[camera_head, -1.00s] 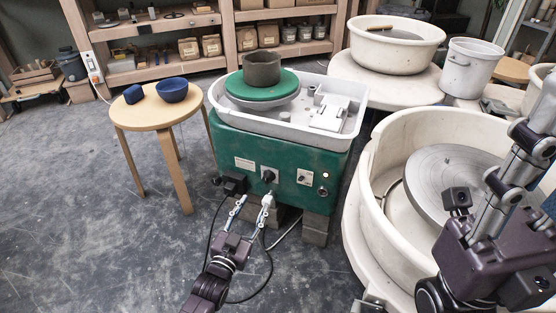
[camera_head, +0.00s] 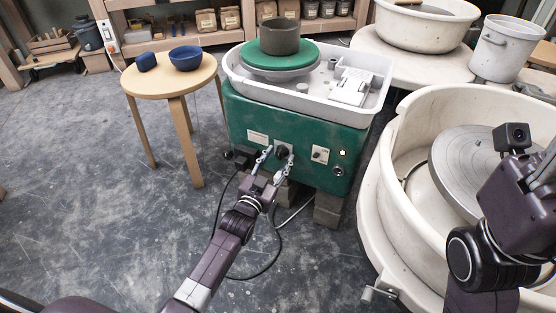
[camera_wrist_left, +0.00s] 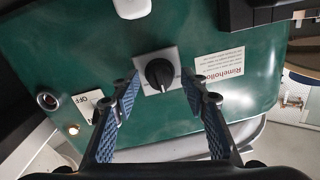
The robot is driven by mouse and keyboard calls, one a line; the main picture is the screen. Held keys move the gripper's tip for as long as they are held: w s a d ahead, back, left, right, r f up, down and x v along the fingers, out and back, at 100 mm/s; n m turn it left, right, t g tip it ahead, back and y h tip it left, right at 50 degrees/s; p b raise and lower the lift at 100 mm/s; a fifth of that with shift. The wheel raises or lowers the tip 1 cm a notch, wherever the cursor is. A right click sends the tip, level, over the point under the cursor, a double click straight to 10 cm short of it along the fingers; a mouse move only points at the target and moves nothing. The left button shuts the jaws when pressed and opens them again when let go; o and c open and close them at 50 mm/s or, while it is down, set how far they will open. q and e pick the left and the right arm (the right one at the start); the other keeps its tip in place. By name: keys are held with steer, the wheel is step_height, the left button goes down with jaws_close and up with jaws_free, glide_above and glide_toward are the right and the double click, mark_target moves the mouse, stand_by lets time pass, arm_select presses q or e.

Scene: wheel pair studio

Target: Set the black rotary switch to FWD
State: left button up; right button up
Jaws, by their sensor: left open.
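The black rotary switch (camera_head: 283,150) sits on a pale square plate on the front of the green wheel base (camera_head: 300,124). In the left wrist view the switch (camera_wrist_left: 158,73) shows near the middle, with a light line on its knob; the position marks are not legible. My left gripper (camera_head: 276,157) is open in front of it. In the wrist view its fingertips (camera_wrist_left: 161,84) stand either side of the switch plate, with a gap to the knob on both sides. My right arm is at the right edge in the head view; its gripper (camera_head: 545,168) is partly cut off.
An OFF switch (camera_wrist_left: 92,98) and a glowing lamp (camera_wrist_left: 73,130) are on the same panel. A black box (camera_head: 243,156) with cables is left of the rotary switch. A stool (camera_head: 160,83) with blue pieces stands left. A large cream wheel tub (camera_head: 383,195) is close on the right.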

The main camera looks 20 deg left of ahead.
arm_select(q)
jaws_close()
